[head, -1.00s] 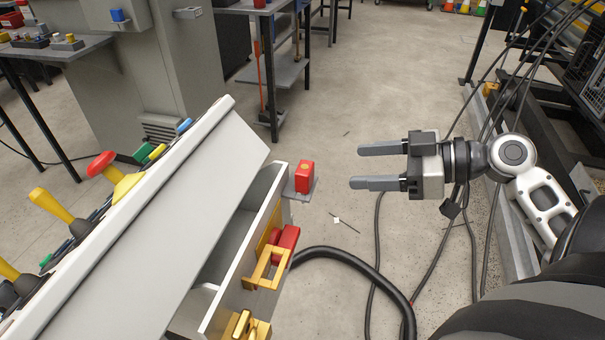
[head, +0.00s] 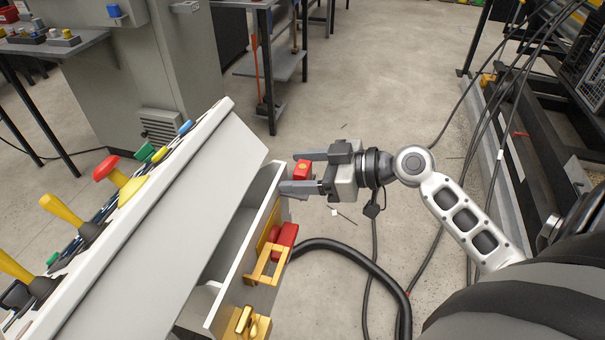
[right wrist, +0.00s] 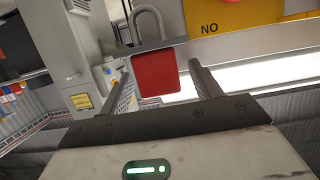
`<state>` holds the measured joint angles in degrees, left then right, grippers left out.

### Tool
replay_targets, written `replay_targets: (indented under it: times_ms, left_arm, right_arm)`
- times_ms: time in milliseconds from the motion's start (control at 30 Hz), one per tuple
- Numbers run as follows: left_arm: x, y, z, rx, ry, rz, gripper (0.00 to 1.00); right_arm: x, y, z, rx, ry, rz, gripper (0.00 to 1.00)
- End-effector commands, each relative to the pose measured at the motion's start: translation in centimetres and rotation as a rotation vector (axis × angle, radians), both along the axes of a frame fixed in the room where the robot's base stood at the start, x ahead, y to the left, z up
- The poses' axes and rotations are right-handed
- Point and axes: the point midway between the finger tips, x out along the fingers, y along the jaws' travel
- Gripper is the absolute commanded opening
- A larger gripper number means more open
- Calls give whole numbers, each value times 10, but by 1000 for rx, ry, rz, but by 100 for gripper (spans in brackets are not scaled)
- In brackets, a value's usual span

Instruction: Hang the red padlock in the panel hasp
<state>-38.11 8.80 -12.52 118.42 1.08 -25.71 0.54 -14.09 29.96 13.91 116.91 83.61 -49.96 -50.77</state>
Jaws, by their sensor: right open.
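The red padlock (head: 302,170) is at the small ledge on the panel's far end. In the right wrist view the padlock (right wrist: 156,74) shows a red body with a grey shackle above it. My right gripper (head: 291,173) is open, with one finger on each side of the padlock; I cannot tell whether either touches it. A brass-coloured bracket (head: 263,277) that looks like the panel hasp is on the panel's right side, beside a red part (head: 286,238). My left gripper is out of view.
The sloped console (head: 165,225) carries levers and buttons on the left. A second brass fitting (head: 248,323) is nearer on the panel side. A thick black hose (head: 365,262) runs over the floor. A yellow sign (right wrist: 230,14) shows in the right wrist view.

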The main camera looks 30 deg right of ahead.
Motion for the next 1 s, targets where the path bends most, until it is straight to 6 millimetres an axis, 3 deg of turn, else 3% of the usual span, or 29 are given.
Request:
replay_targets:
  times_ms: [100,133,300,667,1000]
  left_arm:
    - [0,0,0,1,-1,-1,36]
    - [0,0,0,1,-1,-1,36]
    - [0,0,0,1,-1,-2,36]
    - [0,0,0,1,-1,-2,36]
    - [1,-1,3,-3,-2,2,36]
  right_arm:
    - [0,0,0,0,0,0,64]
    - [0,0,0,0,0,0,58]
    - [0,0,0,-1,1,0,13]
    - [0,-1,8,-2,-2,1,13]
    - [0,0,72,-5,-4,3,13]
